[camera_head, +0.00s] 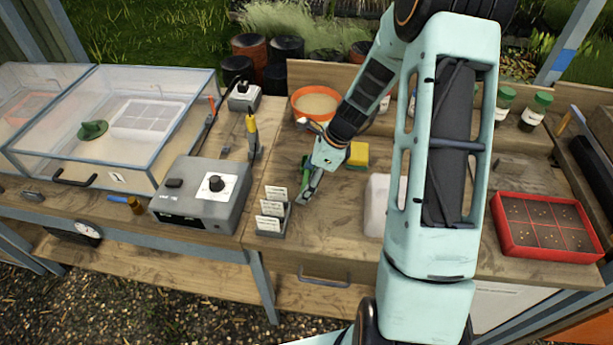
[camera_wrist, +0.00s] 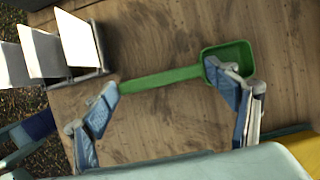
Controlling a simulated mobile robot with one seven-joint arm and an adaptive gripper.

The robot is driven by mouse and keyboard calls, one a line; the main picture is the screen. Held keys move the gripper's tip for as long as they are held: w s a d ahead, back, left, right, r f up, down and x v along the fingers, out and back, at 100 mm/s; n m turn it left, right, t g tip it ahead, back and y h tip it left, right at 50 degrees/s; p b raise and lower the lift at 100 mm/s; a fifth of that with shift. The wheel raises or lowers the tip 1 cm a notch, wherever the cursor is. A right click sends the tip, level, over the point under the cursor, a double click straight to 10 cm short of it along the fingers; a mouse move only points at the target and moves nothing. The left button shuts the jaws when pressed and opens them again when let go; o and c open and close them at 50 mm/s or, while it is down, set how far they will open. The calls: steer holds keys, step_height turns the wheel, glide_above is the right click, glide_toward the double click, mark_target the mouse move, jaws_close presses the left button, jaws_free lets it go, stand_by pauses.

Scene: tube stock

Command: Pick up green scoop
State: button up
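The green scoop (camera_wrist: 160,80) lies on the wooden bench top, its handle pointing left and its square bowl to the right in the wrist view. My gripper (camera_wrist: 162,92) is open above it, with one finger by the handle's left end and the other overlapping the bowl's near edge. The fingers look apart from each other with nothing held; whether they touch the scoop I cannot tell. In the head view, a bit of the green scoop (camera_head: 305,168) shows beside my gripper (camera_head: 307,190), which hides the rest.
A holder with white label cards (camera_head: 271,218) stands close to my gripper's left. A yellow sponge-like block (camera_head: 358,154) and an orange bowl (camera_head: 315,103) are behind. A grey control box (camera_head: 203,196) sits farther left, a red seed tray (camera_head: 545,227) far right.

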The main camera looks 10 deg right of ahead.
mark_target(307, 171)
steer(key=c, duration=0.4)
steer(key=shift+c, duration=0.2)
steer(key=shift+r, duration=0.45)
step_height(307, 171, up, 2)
steer(key=shift+w+r, duration=0.1)
steer(key=shift+r, duration=0.15)
steer(key=s+d+r, duration=0.3)
steer(key=s+r, duration=0.1)
steer(key=s, duration=0.2)
steer(key=s+d+r+b, duration=0.1)
steer(key=s+d+r, duration=0.2)
steer(key=s+r, duration=0.2)
steer(key=shift+s+r, duration=0.3)
steer(key=shift+s, duration=0.65)
